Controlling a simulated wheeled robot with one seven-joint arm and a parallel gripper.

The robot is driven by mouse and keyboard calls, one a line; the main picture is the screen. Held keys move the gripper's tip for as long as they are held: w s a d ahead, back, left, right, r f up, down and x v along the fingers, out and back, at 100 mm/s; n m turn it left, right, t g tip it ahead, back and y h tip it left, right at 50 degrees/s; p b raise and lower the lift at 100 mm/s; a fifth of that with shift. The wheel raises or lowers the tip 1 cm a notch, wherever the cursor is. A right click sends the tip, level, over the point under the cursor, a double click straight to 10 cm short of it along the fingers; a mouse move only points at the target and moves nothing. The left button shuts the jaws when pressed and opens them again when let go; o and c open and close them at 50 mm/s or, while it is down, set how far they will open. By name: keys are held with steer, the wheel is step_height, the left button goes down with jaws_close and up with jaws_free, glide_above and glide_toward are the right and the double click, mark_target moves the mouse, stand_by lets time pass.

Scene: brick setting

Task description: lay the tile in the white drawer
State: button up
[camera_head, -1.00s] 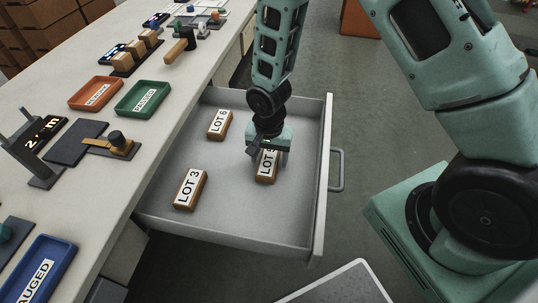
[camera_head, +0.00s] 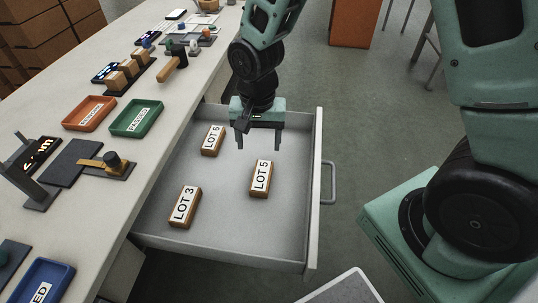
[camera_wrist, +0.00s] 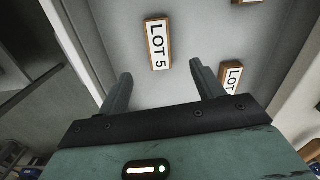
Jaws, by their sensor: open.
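The white drawer (camera_head: 225,231) is pulled open. Three wooden tiles with white labels lie flat on its floor: LOT 5 (camera_head: 261,179) right of the middle, LOT 3 (camera_head: 185,206) near the front left, and LOT 6 (camera_head: 213,140) at the back left. My gripper (camera_head: 258,146) is open and empty above the drawer, just behind LOT 5 and apart from it. In the wrist view LOT 5 (camera_wrist: 158,44) lies beyond the two spread fingers (camera_wrist: 160,88), and another tile (camera_wrist: 231,78) shows by the right finger.
The worktop (camera_head: 100,195) runs along the left of the drawer. It carries an orange tray (camera_head: 89,113), a green tray (camera_head: 137,118), a blue tray (camera_head: 45,283) and a digital gauge (camera_head: 38,160). The drawer's front right floor is bare.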

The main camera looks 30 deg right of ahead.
steer(key=s+a+r+n, duration=0.2)
steer(key=s+r+n, duration=0.4)
steer(key=s, duration=0.3)
steer(key=s+a+r+n, duration=0.3)
steer(key=s+r+n, duration=0.3)
steer(key=s, duration=0.3)
steer(key=shift+s+r+n, duration=0.15)
steer(key=shift+s+n, duration=0.2)
steer(key=shift+n, duration=0.45)
